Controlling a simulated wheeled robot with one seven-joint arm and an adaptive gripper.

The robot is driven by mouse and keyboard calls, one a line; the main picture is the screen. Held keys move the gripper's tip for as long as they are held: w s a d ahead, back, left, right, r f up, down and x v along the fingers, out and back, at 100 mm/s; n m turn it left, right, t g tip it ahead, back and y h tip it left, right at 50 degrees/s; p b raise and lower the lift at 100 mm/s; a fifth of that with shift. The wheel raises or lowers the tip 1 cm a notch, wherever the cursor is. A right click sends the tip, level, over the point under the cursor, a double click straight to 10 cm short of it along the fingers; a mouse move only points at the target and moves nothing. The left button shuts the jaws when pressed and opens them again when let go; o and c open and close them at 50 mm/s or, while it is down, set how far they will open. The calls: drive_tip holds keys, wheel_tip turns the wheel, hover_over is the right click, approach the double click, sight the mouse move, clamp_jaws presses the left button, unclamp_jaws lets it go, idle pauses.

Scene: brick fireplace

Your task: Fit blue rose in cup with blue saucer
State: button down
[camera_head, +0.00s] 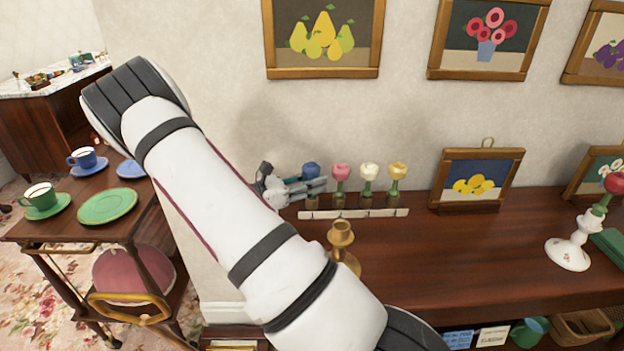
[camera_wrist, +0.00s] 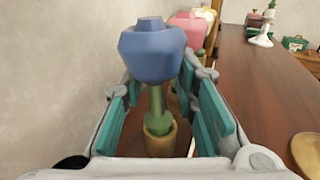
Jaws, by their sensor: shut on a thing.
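The blue rose (camera_head: 311,170) stands upright at the left end of a row of roses on the dark wooden shelf by the wall. My gripper (camera_head: 308,188) is shut on its green stem; the wrist view shows the blue head (camera_wrist: 152,50) between the fingers (camera_wrist: 165,98). The stem's lower end is still in a small brown holder (camera_wrist: 160,140). A blue cup (camera_head: 82,156) stands on a blue saucer (camera_head: 89,170) on the wooden cart (camera_head: 65,228) at the left, well away from my gripper.
Pink (camera_head: 341,172), white (camera_head: 369,170) and yellow (camera_head: 397,170) roses stand close to the right of the blue one. A brass candlestick (camera_head: 341,235) is in front. The cart also holds a green cup (camera_head: 39,192), a green plate (camera_head: 107,206) and a blue plate (camera_head: 130,170) partly behind my arm.

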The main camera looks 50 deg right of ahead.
sight(314, 165)
wheel_tip(314, 165, up, 10)
drive_tip(key=shift+p, duration=0.65)
drive_tip(key=shift+s, duration=0.15)
